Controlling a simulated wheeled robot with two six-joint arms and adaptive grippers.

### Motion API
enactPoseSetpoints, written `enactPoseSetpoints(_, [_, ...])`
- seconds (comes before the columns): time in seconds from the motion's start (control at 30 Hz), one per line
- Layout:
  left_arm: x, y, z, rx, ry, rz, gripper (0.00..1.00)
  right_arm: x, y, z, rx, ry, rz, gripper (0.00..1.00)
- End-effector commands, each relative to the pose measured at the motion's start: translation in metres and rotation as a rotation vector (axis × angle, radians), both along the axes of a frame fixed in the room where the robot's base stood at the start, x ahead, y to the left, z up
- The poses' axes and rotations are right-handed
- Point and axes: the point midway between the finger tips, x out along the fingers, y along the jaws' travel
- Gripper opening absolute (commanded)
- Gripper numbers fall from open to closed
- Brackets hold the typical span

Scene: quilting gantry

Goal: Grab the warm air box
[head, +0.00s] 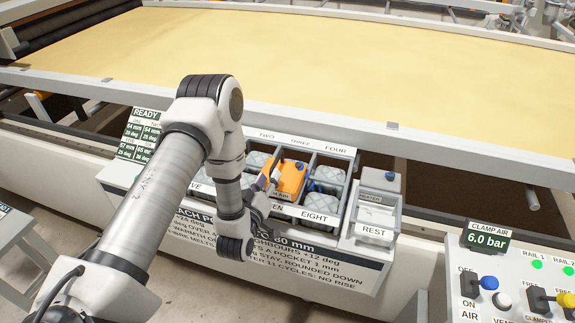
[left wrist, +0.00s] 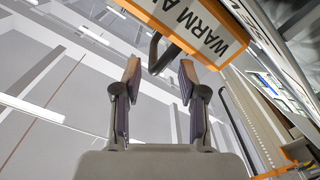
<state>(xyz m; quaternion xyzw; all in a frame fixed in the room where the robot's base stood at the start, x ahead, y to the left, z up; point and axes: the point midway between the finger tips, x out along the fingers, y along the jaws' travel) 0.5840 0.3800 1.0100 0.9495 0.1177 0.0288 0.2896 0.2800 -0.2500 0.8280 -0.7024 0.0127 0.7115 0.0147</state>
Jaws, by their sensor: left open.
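The warm air box (head: 291,180) is orange and sits among the compartments of a grey rack in the head view. In the left wrist view the box (left wrist: 208,30) is at the top, with a white label that reads "WARM A" before it is cut off. A dark bar (left wrist: 154,52), which looks like a handle, reaches down from it toward the space between my fingers. My left gripper (head: 274,180) is at the left side of the box. In the wrist view the left gripper (left wrist: 160,72) is open, one finger on each side of the bar, with gaps showing.
The grey rack (head: 328,163) holds several pale quilted pieces in labelled compartments. A grey bin marked REST (head: 372,231) stands to its right. A clamp air panel (head: 510,285) with levers is at lower right. A wide yellow quilt sheet (head: 300,60) spans the back.

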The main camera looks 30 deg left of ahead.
Motion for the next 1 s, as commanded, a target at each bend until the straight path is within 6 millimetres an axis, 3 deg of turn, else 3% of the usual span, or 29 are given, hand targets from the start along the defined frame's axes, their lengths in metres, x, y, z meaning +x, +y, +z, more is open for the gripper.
enactPoseSetpoints(0.47, [0.069,0.017,0.002,0.002,0.000,-0.001,0.41,0.000,0.000,0.029,0.000,0.002,-0.001,0.00])
enactPoseSetpoints(0.7, [0.075,0.018,-0.001,0.001,0.003,0.000,0.41,0.000,0.000,0.028,0.000,0.002,-0.001,0.00])
enactPoseSetpoints(0.73, [0.074,0.018,-0.001,0.001,0.003,0.000,0.38,0.000,0.000,0.028,0.000,0.002,-0.001,0.00])
enactPoseSetpoints(0.83, [0.074,0.018,-0.001,0.000,0.002,0.000,0.03,-0.001,0.000,0.028,0.000,0.002,-0.001,0.00])
enactPoseSetpoints(1.0, [0.074,0.018,-0.001,0.000,0.002,0.000,0.00,0.000,0.000,0.028,0.000,0.002,-0.001,0.00])
